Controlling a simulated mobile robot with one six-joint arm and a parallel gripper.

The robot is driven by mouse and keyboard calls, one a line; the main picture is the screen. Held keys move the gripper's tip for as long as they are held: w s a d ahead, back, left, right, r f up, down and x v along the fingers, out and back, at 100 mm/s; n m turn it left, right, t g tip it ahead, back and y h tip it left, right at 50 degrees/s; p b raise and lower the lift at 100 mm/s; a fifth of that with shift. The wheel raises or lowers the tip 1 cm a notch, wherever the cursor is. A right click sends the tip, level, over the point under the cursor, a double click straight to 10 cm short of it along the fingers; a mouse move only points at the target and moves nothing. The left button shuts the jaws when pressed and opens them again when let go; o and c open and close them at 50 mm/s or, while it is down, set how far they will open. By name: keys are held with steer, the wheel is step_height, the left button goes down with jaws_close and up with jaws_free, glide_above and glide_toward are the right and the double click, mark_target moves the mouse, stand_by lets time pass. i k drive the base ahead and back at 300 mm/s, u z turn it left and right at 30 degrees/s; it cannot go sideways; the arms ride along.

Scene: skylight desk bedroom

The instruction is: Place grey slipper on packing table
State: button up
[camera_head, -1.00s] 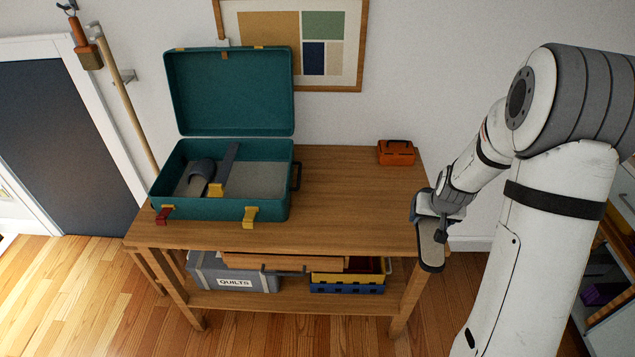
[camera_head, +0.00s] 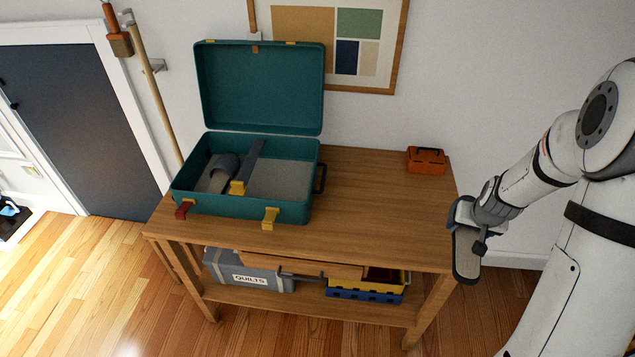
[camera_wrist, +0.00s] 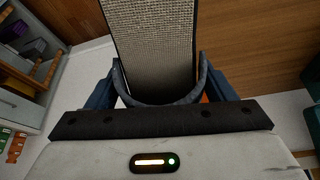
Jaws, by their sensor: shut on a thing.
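A grey slipper (camera_head: 466,254) is in my gripper (camera_head: 480,232), beside the right end of the packing table. In the wrist view the slipper's woven sole (camera_wrist: 152,45) runs up between the two fingers of my gripper (camera_wrist: 160,88). The slipper hangs with its long side roughly upright in the head view. Another grey slipper (camera_head: 222,172) lies inside the open teal suitcase (camera_head: 290,212) on the table's left part.
A small orange box (camera_head: 426,160) sits at the table's back right corner. The lower shelf holds a grey quilts box (camera_head: 250,275) and a blue and yellow crate (camera_head: 365,292).

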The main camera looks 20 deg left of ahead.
mark_target(419, 217)
steer(key=i, duration=0.85)
steer(key=u, duration=0.05)
